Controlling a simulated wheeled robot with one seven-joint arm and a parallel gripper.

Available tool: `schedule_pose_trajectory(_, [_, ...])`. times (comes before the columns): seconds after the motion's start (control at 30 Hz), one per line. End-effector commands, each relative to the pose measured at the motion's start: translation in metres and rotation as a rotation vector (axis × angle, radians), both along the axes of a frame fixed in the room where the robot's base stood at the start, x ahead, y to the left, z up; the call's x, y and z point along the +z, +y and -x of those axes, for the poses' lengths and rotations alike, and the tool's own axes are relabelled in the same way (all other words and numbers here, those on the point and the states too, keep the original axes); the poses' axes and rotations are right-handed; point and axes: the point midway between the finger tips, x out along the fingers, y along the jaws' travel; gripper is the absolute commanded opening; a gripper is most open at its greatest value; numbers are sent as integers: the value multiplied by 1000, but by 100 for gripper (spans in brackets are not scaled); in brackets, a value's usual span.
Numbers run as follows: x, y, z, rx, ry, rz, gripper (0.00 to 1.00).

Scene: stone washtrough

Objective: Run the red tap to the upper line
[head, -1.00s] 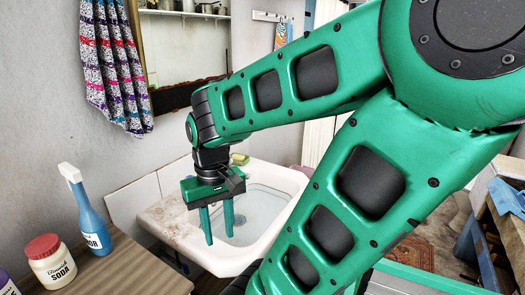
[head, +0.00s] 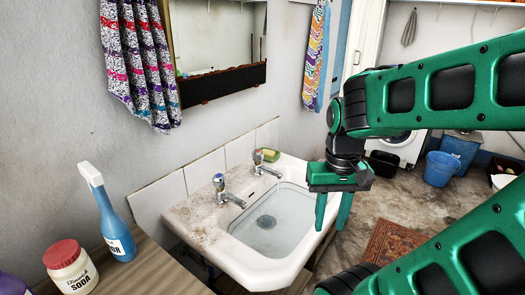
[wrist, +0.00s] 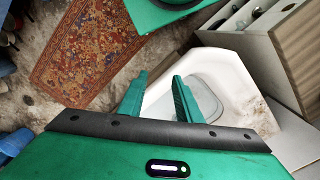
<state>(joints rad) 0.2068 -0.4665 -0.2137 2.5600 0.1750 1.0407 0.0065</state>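The white stone basin (head: 185,235) holds shallow clear water, with the drain (head: 266,221) visible through it. Two chrome taps stand on its back ledge: a near-left tap (head: 228,195) and a far-right tap (head: 262,168). The near-left cap looks bluish; the far cap's colour is too small to tell. A faint thin streak below the far spout may be running water. My gripper (head: 332,212) is open and empty, pointing down at the basin's right side, apart from the taps. The wrist view shows its two fingers (wrist: 159,76) apart, the basin (wrist: 240,85) beyond.
A yellow-green sponge (head: 267,155) lies behind the far tap. A blue spray bottle (head: 116,230) and soda jar (head: 72,268) stand on the wooden counter (head: 150,270) at left. A mirror (head: 215,45) hangs above. A blue bucket (head: 440,168) and rug (head: 395,242) are on the floor.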

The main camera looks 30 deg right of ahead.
Motion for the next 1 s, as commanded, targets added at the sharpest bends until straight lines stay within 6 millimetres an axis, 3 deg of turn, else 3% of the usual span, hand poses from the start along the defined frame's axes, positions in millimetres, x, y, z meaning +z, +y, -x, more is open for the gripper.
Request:
schedule_pose_trajectory(0.1, [0, 0, 0, 0, 0, 0, 31])
schedule_pose_trajectory(0.2, [4, -3, 7, 2, -8, -2, 53])
schedule_pose_trajectory(0.27, [9, -7, 6, 3, -14, 0, 53])
schedule_pose_trajectory(0.37, [21, -9, -15, 11, -9, 12, 53])
schedule_pose_trajectory(0.47, [39, -19, -51, 31, -3, 32, 53])
schedule_pose_trajectory(0.7, [77, -48, -164, 100, 12, 66, 53])
schedule_pose_trajectory(1.0, [88, -68, -309, 198, 12, 63, 53])
